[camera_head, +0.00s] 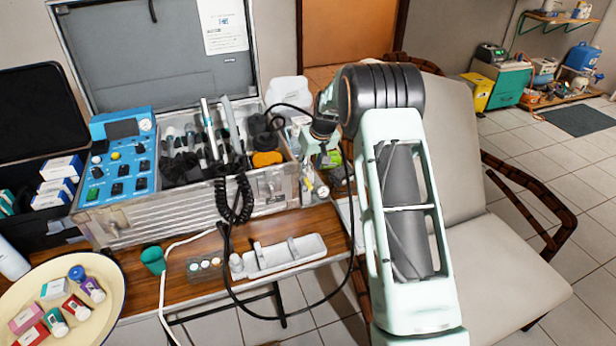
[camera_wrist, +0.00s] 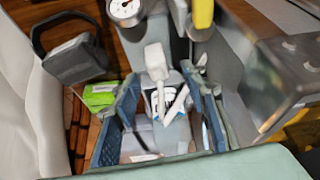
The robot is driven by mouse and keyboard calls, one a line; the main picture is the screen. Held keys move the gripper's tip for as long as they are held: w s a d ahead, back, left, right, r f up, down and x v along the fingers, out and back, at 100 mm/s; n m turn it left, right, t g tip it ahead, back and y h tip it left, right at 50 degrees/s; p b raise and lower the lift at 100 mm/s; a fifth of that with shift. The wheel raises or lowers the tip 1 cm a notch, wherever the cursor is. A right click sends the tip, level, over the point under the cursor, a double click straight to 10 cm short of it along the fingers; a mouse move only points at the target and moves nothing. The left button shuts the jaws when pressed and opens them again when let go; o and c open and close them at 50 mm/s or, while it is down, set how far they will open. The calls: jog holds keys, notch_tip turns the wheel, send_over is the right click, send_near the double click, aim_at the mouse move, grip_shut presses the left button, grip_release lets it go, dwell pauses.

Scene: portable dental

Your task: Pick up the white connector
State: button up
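My gripper (camera_wrist: 160,128) is open, with its two blue-grey finger pads spread apart in the wrist view. A white piece with a rounded block and a narrow stem (camera_wrist: 157,64), which may be the white connector, shows between and beyond the fingers. A white item with a blue mark lies just behind it. I cannot tell its depth, and neither finger visibly touches it. In the head view my gripper (camera_head: 322,146) is at the right end of the open metal case, partly hidden by my arm, and the connector cannot be made out there.
The metal case (camera_head: 190,218) holds a blue control unit (camera_head: 120,155) and handpieces on black coiled cords. A dial gauge (camera_wrist: 125,10), a green packet (camera_wrist: 101,95) and a dark-handled box (camera_wrist: 76,60) crowd the gripper. A white tray (camera_head: 282,262) lies in front. A beige chair (camera_head: 500,265) stands right.

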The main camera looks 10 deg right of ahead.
aim_at(309, 168)
jog(key=shift+x, duration=2.4)
jog(key=shift+d, duration=0.15)
jog(key=shift+c, duration=0.4)
grip_shut()
